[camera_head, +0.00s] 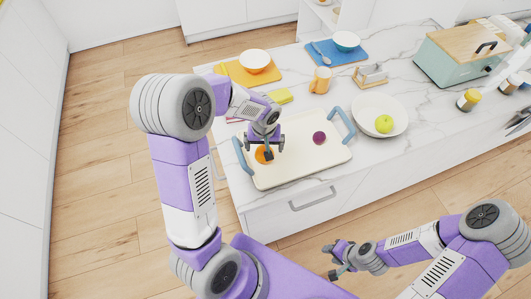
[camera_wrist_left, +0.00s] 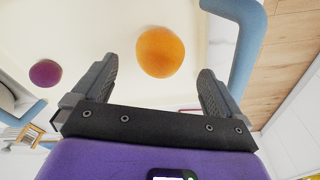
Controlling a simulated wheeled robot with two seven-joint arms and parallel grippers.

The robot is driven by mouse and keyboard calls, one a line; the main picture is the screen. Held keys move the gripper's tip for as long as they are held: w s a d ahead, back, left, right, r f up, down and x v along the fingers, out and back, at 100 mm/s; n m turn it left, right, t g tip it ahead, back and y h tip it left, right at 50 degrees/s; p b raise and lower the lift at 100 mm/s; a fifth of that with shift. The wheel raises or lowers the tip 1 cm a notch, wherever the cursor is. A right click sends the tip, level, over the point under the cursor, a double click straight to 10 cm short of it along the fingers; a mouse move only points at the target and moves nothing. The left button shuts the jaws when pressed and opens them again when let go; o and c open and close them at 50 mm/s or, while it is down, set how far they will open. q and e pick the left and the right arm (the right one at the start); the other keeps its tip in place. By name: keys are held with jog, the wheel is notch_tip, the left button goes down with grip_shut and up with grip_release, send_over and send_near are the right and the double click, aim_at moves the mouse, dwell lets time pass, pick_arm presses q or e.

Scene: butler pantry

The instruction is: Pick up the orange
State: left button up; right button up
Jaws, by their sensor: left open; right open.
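The orange (camera_head: 261,156) lies on a cream tray (camera_head: 300,171) with blue handles, near the tray's left end. My left gripper (camera_head: 266,150) is above it, pointing down and partly covering it in the head view. In the left wrist view the orange (camera_wrist_left: 160,52) sits ahead of and between the fingers of my left gripper (camera_wrist_left: 156,85), which are open and empty. My right gripper (camera_head: 333,261) is open and empty, low in front of the counter, away from the tray.
A purple round fruit (camera_head: 319,138) also lies on the tray; it shows in the left wrist view (camera_wrist_left: 45,73). The tray's blue handle (camera_wrist_left: 247,45) is close to my left gripper. A plate (camera_head: 396,108) with a green apple (camera_head: 384,123) stands right of the tray.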

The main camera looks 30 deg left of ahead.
aim_at(264, 150)
pick_arm(q)
jog(key=f, duration=0.5)
jog(key=shift+w+a+f, duration=0.2)
jog(key=shift+w+f, duration=0.15)
jog(key=shift+c, duration=0.2)
jog(key=c, duration=1.2)
